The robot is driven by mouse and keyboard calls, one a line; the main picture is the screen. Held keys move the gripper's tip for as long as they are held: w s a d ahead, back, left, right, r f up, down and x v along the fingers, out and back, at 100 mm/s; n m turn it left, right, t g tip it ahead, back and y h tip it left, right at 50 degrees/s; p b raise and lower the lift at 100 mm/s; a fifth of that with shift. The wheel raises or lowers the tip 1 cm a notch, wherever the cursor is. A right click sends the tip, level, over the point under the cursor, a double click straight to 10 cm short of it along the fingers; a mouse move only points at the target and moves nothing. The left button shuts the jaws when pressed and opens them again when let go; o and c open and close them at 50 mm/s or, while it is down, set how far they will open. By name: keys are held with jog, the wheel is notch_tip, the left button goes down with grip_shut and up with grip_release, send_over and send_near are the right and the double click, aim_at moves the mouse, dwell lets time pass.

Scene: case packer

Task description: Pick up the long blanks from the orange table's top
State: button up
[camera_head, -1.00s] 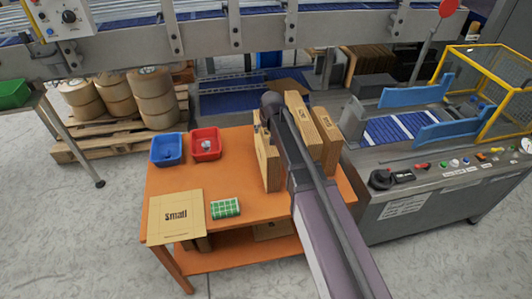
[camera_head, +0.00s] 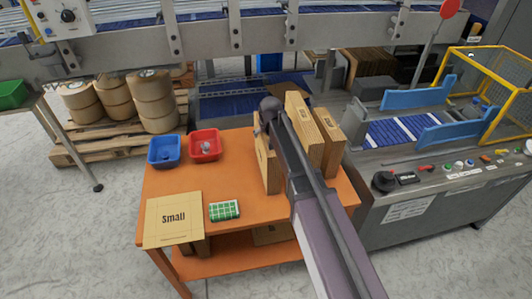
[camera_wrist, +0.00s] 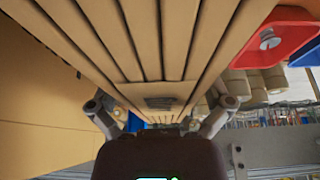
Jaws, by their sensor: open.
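Several bundles of long brown cardboard blanks stand on edge on the orange table (camera_head: 238,262). The left bundle (camera_head: 262,168) is partly hidden behind my arm; the middle bundle (camera_head: 297,108) and right bundle (camera_head: 330,140) stand beside it. In the wrist view my gripper (camera_wrist: 163,106) is open, with one finger on each side of a bundle of layered blanks (camera_wrist: 150,60). Visible gaps remain near the fingers, and I cannot tell whether either touches. Another brown cardboard face (camera_wrist: 40,95) is left of the left finger. My arm hides the gripper in the head view.
A blue bin (camera_head: 164,152) and a red bin (camera_head: 205,145) sit at the table's back left. A flat "Small" blank (camera_head: 173,219) and a green checkered pack (camera_head: 224,210) lie in front. A machine with a control panel (camera_head: 450,172) stands close on the right; a conveyor runs behind.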

jog(key=c, duration=1.1)
jog(key=shift+c, duration=0.2)
jog(key=shift+r, duration=0.15)
notch_tip(320, 180, up, 10)
jog(key=p, duration=1)
